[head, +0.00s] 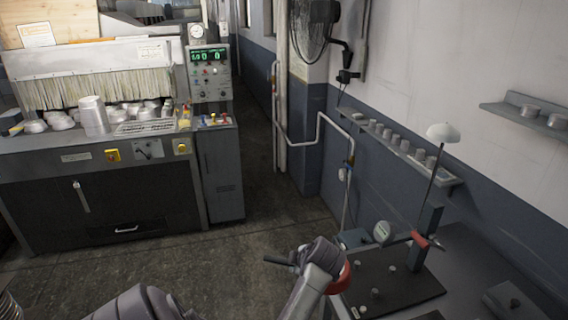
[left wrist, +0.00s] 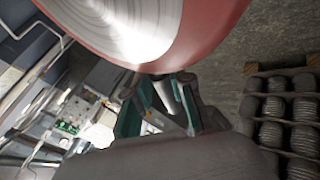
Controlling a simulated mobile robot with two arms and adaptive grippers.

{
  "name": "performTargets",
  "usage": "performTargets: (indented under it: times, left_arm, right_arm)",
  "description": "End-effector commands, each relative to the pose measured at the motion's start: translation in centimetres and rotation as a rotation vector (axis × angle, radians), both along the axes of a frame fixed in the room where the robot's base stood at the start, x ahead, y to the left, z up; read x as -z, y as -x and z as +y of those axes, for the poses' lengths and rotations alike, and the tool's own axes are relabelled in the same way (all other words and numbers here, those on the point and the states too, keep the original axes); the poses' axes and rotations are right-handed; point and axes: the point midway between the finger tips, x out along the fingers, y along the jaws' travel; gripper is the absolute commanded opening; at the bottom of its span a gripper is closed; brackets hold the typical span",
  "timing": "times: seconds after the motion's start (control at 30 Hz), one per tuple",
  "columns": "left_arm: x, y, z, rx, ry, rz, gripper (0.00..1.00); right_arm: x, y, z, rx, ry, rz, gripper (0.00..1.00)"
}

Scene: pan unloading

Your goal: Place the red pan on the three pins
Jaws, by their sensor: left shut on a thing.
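The red pan (head: 341,277) is held beside the dark plate on the right, partly hidden behind my left gripper (head: 312,257). The pan's dark handle (head: 279,262) sticks out to the left of that gripper. In the left wrist view the red pan (left wrist: 208,28) fills the top, with its silvery ridged face showing. My left gripper (left wrist: 160,100) is shut on its handle there. Three short pins, one of them near the plate's middle (head: 376,292), stand on the dark plate (head: 410,290), right of the pan and apart from it. My right gripper is not in view.
A post with a red-handled lever (head: 419,239) and a round gauge (head: 382,232) stand behind the plate. A wall shelf (head: 400,148) runs above. A machine with a control panel (head: 209,75) is far left. A crate of ridged cylinders (left wrist: 285,125) shows in the wrist view.

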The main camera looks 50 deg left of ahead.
Motion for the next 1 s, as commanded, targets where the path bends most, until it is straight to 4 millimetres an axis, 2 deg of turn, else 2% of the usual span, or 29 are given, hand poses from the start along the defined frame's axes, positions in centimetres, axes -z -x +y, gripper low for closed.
performTargets:
  times: [0.03,0.1,0.27,0.5,1.0]
  left_arm:
    - [0.2,1.2,0.5,-0.034,0.004,0.002,0.0]
    - [1.1,2.3,1.0,-0.066,0.001,-0.001,0.0]
    - [2.0,3.3,1.5,-0.094,-0.002,-0.005,0.0]
    - [2.7,2.0,1.0,-0.092,-0.002,-0.006,0.0]
    - [4.4,-1.4,-0.3,-0.091,-0.002,-0.007,0.0]
  right_arm:
    - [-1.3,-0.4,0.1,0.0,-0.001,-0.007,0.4]
    - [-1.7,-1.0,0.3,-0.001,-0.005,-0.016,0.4]
    - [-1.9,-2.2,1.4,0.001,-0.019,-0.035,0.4]
    - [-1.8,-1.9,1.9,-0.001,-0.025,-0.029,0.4]
    - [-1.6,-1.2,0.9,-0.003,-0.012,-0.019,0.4]
